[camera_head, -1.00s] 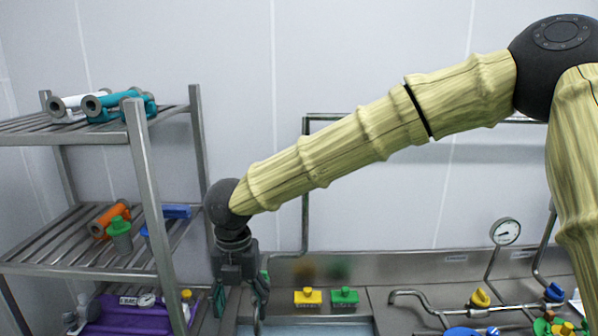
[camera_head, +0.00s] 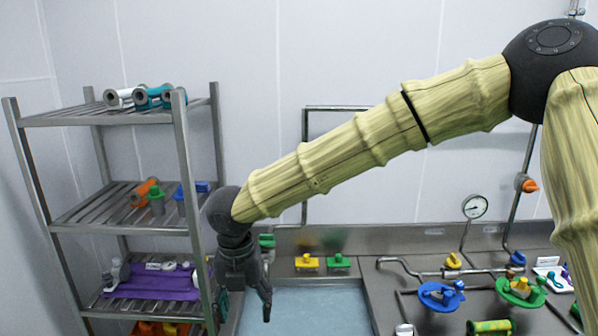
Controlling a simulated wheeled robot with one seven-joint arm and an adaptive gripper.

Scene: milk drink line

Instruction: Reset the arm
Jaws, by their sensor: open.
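My gripper (camera_head: 246,303) hangs at the lower left end of my arm, pointing down. It is open, and I see nothing between its fingers. It is in front of the right side of the metal shelf rack (camera_head: 187,170) and over the left edge of the water-filled sink (camera_head: 305,312). My arm runs from the upper right down to the gripper, with its wrist bent downward.
A yellow block (camera_head: 307,263) and a green block (camera_head: 339,262) sit on the sink's back ledge. Blue (camera_head: 440,296) and green (camera_head: 520,291) round parts lie on the right counter near pipes and a gauge (camera_head: 474,207). The rack holds coloured parts and a purple mat (camera_head: 150,285).

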